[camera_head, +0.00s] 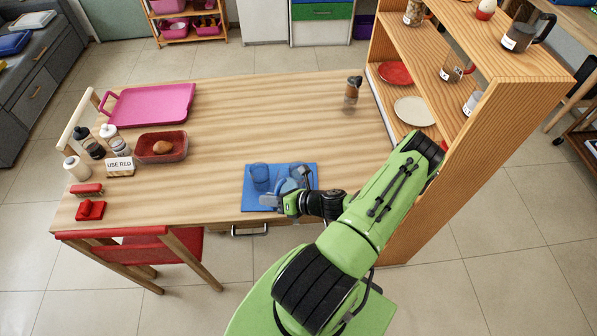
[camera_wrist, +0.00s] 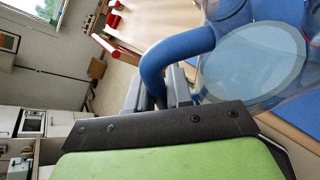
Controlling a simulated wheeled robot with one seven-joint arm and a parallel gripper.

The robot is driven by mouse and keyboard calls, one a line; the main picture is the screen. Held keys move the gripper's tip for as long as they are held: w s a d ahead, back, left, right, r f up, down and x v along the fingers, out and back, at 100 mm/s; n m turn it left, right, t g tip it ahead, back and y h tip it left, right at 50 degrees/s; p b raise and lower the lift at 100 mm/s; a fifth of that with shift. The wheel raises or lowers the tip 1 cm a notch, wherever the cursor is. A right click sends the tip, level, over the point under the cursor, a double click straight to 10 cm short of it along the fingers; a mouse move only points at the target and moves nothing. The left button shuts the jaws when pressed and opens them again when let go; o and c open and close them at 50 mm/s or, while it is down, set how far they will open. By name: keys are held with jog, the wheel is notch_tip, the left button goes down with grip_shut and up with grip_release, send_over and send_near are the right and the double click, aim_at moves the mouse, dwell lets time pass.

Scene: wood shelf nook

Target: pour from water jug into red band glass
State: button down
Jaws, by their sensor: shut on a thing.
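The water jug (camera_head: 288,186) is clear blue and stands at or just above the blue mat; I cannot tell whether it touches the mat. My gripper (camera_head: 284,202) reaches in from the right and is shut on the jug's blue handle (camera_wrist: 180,58). In the wrist view the jaws (camera_wrist: 160,88) sit around the handle, and the jug's clear body (camera_wrist: 255,65) fills the right side. A blue-tinted glass (camera_head: 260,175) stands on the mat just left of the jug. No red band is clear on it at this size.
The blue mat (camera_head: 262,205) lies near the table's front edge. A "USE RED" sign (camera_head: 120,167), bottles, a red tray (camera_head: 161,147) and a pink tray (camera_head: 150,105) are at left. A brown-topped shaker (camera_head: 352,88) stands far right. The wood shelf (camera_head: 500,100) rises right; mid-table is clear.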

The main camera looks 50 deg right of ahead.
jog(key=shift+f, duration=0.1)
jog(key=a+f+n+t+h+b, duration=0.1)
jog(key=a+f+n+h+b, duration=0.2)
jog(key=f, duration=0.3)
jog(key=shift+s+a+f+n+h, duration=0.3)
jog(key=shift+s+a+n, duration=0.1)
jog(key=shift+n, duration=0.4)
